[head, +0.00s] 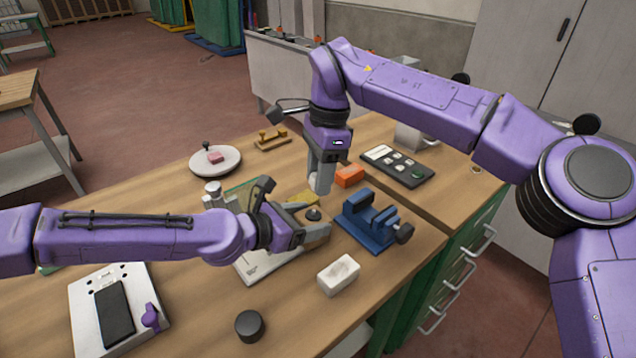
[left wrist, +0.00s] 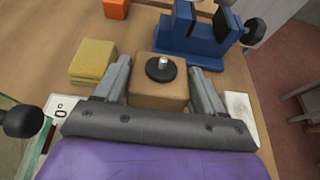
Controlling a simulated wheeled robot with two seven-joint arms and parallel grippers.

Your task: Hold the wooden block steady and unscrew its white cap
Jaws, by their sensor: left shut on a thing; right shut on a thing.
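The wooden block (left wrist: 160,95) stands between the two fingers of my left gripper (left wrist: 160,70), which is shut on its sides. On its top is a black disc (left wrist: 160,72) with a bare pale metal stud (left wrist: 163,62) at its centre. The disc (head: 313,214) also shows in the head view, just below my right gripper (head: 320,188). My right gripper points down, apart from the disc, and is shut on what appears to be the white cap, mostly hidden by its pale fingers.
A blue vise (head: 372,220) stands right of the block, with an orange block (head: 349,175) behind. Yellow pads (left wrist: 94,60) lie close to the left gripper. A white block (head: 338,275) and a black puck (head: 249,326) sit in front. A keypad box (head: 398,165) is further right.

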